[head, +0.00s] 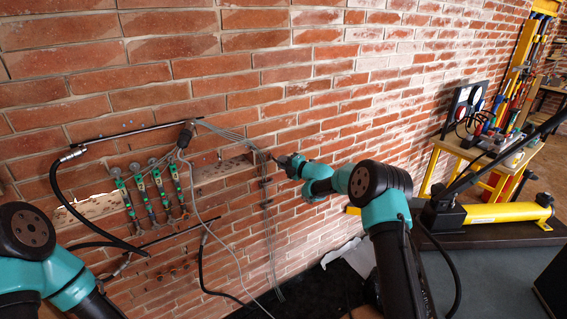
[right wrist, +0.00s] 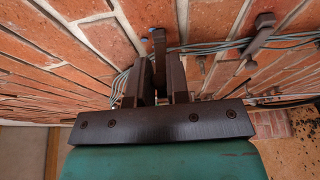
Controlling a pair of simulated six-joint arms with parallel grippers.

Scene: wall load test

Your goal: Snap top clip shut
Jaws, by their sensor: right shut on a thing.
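The top clip (right wrist: 147,16) is a dark bracket on the brick wall at the cable bundle (right wrist: 205,47). My right gripper (right wrist: 158,75) is up against the wall here, its fingers closed on a narrow blue-tipped part that appears to belong to this clip. The fingers hide much of it, so I cannot tell whether the clip is latched. In the head view my right gripper (head: 277,160) is at the upper bend of the grey cables (head: 230,135), which then hang down the wall. My left gripper is out of view; only the left arm's links show.
A second dark clip (right wrist: 262,25) sits further along the bundle. A yellow hydraulic pump (head: 500,213) and a tool stand (head: 490,150) are at right.

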